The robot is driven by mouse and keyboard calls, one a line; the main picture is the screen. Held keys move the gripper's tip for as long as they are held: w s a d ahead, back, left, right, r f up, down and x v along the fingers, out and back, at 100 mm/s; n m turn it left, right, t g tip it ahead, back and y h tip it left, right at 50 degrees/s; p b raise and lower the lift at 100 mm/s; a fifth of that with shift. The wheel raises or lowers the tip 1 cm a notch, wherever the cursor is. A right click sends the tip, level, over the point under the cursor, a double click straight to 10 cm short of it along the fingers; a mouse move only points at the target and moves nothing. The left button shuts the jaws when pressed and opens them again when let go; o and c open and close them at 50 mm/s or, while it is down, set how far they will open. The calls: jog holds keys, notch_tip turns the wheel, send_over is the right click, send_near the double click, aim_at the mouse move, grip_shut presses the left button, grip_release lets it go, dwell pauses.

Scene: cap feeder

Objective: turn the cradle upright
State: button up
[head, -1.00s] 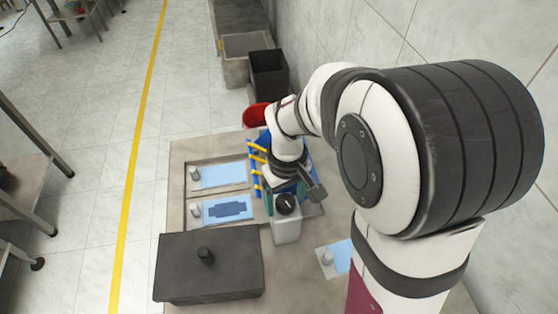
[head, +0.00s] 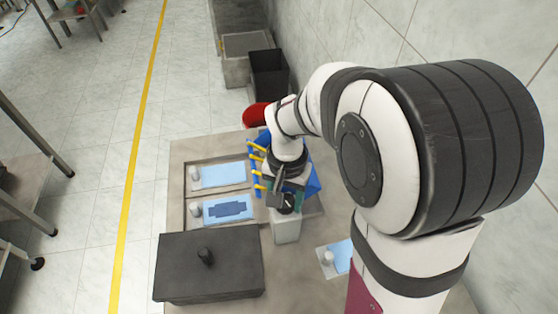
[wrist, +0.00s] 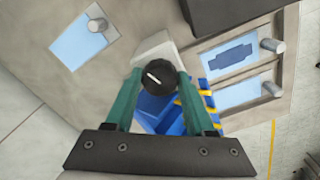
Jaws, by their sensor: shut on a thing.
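My gripper (wrist: 160,76) is shut on a round black knob (wrist: 157,82), one teal finger on each side. The knob has a short white mark, slanted in the wrist view. It sits on top of a pale box (wrist: 152,48); the box also shows below my gripper in the head view (head: 286,228). The blue piece with yellow bars (wrist: 203,118), which looks like the cradle, is beside the box. In the head view its blue part (head: 313,183) is partly hidden by my arm, with yellow prongs at its left. I cannot tell its exact tilt.
Two recessed trays with light-blue pads (head: 222,176) lie left of the cradle. A dark lidded box (head: 208,268) stands at the front left. A small pad with a pale peg (head: 333,258) lies at the right. A red bin (head: 256,116) is behind.

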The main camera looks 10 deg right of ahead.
grip_shut()
jog(key=n, duration=0.9)
jog(key=shift+n, duration=0.4)
jog(key=o, duration=1.1)
grip_release()
